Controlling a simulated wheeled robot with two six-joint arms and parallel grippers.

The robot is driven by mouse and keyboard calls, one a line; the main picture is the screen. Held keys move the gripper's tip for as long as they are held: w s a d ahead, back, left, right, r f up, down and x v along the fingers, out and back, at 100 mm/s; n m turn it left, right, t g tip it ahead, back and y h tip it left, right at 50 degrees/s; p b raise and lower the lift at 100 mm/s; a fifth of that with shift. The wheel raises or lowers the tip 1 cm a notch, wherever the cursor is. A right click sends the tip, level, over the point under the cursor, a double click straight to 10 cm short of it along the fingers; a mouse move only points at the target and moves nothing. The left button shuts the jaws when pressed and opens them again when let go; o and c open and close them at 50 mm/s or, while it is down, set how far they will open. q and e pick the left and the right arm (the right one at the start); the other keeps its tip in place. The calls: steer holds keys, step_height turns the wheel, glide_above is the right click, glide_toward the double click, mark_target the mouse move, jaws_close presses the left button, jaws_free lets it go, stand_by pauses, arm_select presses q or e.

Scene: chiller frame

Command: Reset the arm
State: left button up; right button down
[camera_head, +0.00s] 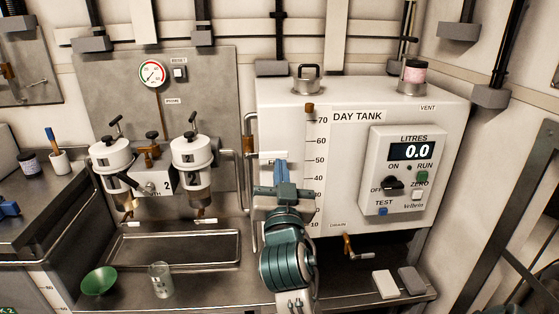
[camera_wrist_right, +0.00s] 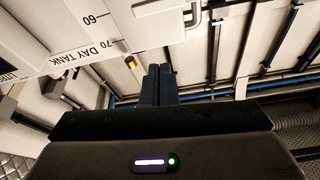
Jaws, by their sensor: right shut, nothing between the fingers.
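My right arm reaches up from the bottom of the head view, in front of the white day tank (camera_head: 350,100). My right gripper (camera_head: 280,165) points upward before the left part of the tank, near its level scale (camera_head: 312,165). Its blue fingers are together with nothing between them. In the right wrist view the closed fingers (camera_wrist_right: 158,72) stand upright in the middle, with the tank (camera_wrist_right: 60,25) upside down at upper left. I cannot tell whether the fingers touch the tank. My left gripper is not in view.
A control panel (camera_head: 405,170) on the tank reads 0.0. Two white filter housings (camera_head: 110,155) (camera_head: 190,152) stand left, above a metal tray (camera_head: 175,248). A green bowl (camera_head: 98,281), a glass beaker (camera_head: 161,280) and two small blocks (camera_head: 386,284) (camera_head: 412,280) sit on the counter.

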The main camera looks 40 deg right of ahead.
steer(key=shift+s+a+f, duration=0.2)
steer(key=shift+s, duration=0.2)
